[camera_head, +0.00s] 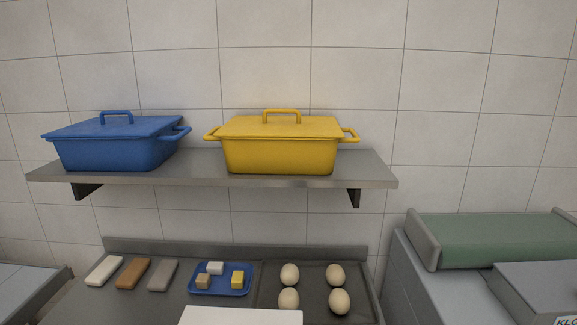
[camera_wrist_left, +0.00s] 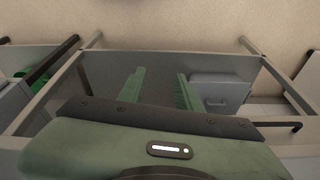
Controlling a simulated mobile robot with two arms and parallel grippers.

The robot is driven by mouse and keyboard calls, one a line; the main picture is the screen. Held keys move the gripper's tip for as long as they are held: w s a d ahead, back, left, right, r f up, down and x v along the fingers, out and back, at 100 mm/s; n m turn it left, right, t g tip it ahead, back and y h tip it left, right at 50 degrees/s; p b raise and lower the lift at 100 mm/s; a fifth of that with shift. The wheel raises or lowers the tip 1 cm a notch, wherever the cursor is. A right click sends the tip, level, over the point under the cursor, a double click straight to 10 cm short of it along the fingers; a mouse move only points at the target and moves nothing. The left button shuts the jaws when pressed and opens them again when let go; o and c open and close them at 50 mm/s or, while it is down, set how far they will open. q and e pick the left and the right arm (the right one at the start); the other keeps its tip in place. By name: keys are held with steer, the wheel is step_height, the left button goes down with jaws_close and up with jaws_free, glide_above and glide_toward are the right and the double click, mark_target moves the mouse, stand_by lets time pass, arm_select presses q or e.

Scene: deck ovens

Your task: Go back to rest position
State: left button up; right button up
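My left gripper (camera_wrist_left: 161,78) shows in the left wrist view. Its two green fingers stand apart with nothing between them, so it is open and empty. Beyond the fingers are a grey frame and the floor. Neither gripper shows in the head view, and my right gripper is in no view.
A blue lidded pot (camera_head: 118,145) and a yellow lidded pot (camera_head: 280,148) stand on a wall shelf (camera_head: 200,175). Below, a counter holds several bars, a blue tray (camera_head: 237,291) with small blocks, and several pale round pieces (camera_head: 290,274). A green-belted machine (camera_head: 495,240) stands right.

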arm_select(q)
step_height(320, 180, down, 17)
steer(key=s+b, duration=0.3)
steer(key=s+a+f+g+b, duration=0.1)
steer(key=s+f+b, duration=0.2)
steer(key=s+f, duration=0.5)
steer(key=s+a+f+g+b, duration=0.1)
steer(key=s+f+b, duration=0.3)
steer(key=s+f, duration=0.5)
step_height(320, 180, down, 8)
steer(key=shift+a+f, duration=0.1)
steer(key=shift+a, duration=0.55)
